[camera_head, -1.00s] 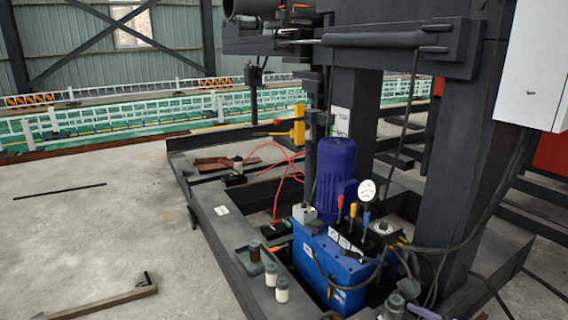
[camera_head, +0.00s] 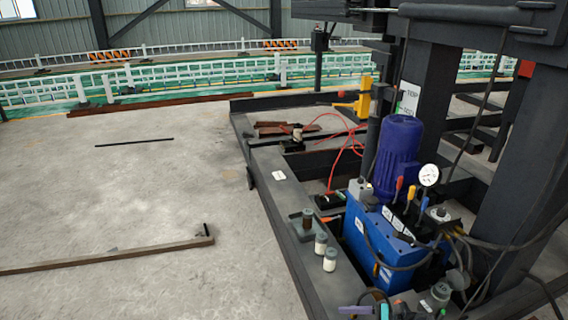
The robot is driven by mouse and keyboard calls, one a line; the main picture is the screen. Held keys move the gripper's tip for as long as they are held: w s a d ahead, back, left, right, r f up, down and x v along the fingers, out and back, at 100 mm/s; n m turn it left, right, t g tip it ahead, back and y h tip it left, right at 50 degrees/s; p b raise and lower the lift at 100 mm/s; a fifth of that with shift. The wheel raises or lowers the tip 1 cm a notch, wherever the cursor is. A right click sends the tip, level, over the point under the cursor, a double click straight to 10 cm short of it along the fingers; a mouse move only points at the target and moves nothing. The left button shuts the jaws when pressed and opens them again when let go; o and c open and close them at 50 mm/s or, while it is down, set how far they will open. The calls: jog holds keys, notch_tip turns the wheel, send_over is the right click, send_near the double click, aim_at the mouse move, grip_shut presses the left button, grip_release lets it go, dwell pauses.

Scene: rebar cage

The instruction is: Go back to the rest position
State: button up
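My gripper and arm do not show in the camera_head view, so its pose and what it may hold are hidden. The rest position is not marked by anything I can see. The view looks down on a dark steel machine frame with a blue hydraulic unit (camera_head: 375,243) topped by a purple-blue motor (camera_head: 398,158) and a round white gauge (camera_head: 429,175).
Small bottles (camera_head: 321,243) stand on the frame's front beam (camera_head: 290,215). A brown bar (camera_head: 110,255) and a thin black rod (camera_head: 134,143) lie on the concrete floor (camera_head: 90,190), otherwise clear at left. White railings (camera_head: 190,80) run behind.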

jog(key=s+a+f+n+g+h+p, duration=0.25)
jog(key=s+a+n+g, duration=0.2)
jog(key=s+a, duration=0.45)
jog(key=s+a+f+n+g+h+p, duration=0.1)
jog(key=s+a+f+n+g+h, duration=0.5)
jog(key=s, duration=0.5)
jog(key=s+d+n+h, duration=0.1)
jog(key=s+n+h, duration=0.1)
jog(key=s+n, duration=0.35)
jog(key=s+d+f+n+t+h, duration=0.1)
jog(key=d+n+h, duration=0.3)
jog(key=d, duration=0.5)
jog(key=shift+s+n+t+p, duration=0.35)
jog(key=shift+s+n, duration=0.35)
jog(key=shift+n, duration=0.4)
